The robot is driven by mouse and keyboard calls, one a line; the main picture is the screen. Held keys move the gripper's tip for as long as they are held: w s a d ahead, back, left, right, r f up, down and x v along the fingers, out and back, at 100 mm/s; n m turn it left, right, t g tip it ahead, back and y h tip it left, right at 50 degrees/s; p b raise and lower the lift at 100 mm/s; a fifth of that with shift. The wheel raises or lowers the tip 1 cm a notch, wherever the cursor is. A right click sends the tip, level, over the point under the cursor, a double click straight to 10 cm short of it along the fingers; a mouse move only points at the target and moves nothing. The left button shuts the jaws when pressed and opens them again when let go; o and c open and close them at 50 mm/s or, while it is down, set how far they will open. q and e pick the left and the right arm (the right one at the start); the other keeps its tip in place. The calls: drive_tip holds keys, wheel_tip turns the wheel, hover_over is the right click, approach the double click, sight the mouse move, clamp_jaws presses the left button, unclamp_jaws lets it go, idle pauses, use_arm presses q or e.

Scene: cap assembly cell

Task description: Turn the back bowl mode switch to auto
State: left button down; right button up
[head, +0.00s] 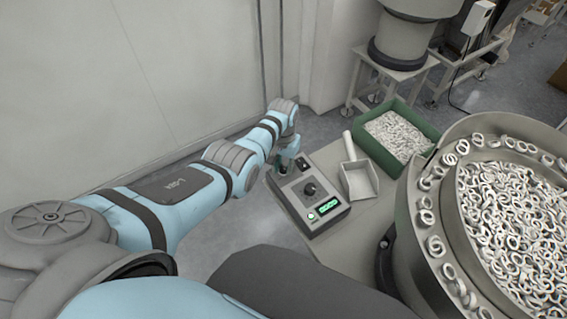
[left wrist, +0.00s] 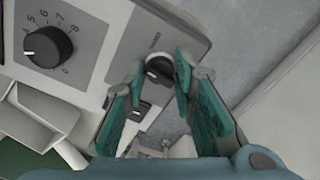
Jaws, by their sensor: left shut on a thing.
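The grey control box (head: 322,222) stands on the bench in the head view. My left gripper (head: 281,167) reaches down over its far left end and hides the small switch there. In the left wrist view the mode switch (left wrist: 158,69) is a small black knob with a light mark toward its lower left. The teal fingers of my left gripper (left wrist: 160,66) stand on either side of the knob, shut on it. My right gripper is not in view.
The box also carries a larger black dial (head: 309,188), numbered in the left wrist view (left wrist: 46,46), and a green display (head: 328,207). A white scoop (head: 358,178) lies beside the box. A green crate of rings (head: 424,128) and a large bowl feeder (head: 408,235) stand to the right.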

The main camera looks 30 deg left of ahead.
sight(283, 167)
use_arm(q)
drive_tip(key=n, duration=0.5)
drive_tip(key=shift+n+p, duration=0.3)
drive_tip(key=shift+n, duration=2.1)
drive_tip(key=c, duration=1.4)
unclamp_jaws()
drive_tip(key=shift+o, duration=0.2)
wheel_tip(283, 167, up, 12)
